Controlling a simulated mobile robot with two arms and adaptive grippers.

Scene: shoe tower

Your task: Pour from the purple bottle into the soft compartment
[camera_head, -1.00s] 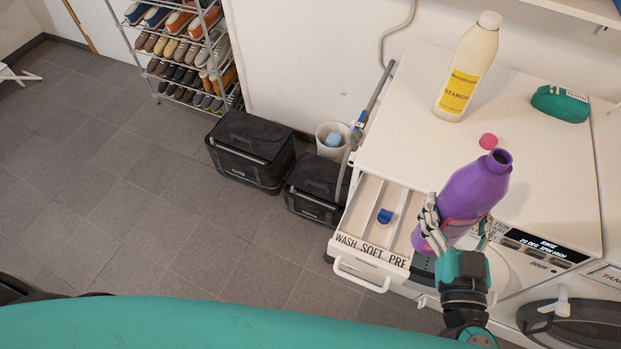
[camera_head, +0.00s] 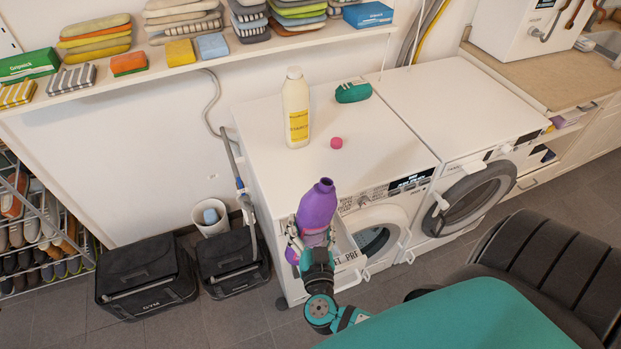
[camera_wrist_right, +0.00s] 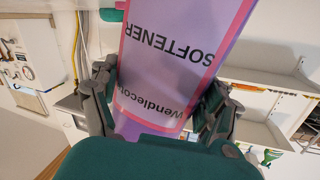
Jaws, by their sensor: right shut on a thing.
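The purple bottle (camera_head: 318,208) is held by my right gripper (camera_head: 312,240) in front of the left washing machine. It is nearly upright with its dark mouth open. In the right wrist view my right gripper (camera_wrist_right: 160,100) is shut around the bottle (camera_wrist_right: 175,65), whose label reads SOFTENER. The pulled-out detergent drawer (camera_head: 347,257) is partly hidden behind the bottle and gripper; "PRE" and part of another label show on its front. The soft compartment's inside is hidden in the head view. My left gripper is not in view.
A pink cap (camera_head: 336,143), a starch bottle (camera_head: 296,110) and a green pack (camera_head: 353,91) are on the left washing machine (camera_head: 262,135). Two black boxes (camera_head: 147,275) and a white bin (camera_head: 210,217) stand on the floor to the left. A shelf (camera_head: 150,66) hangs above.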

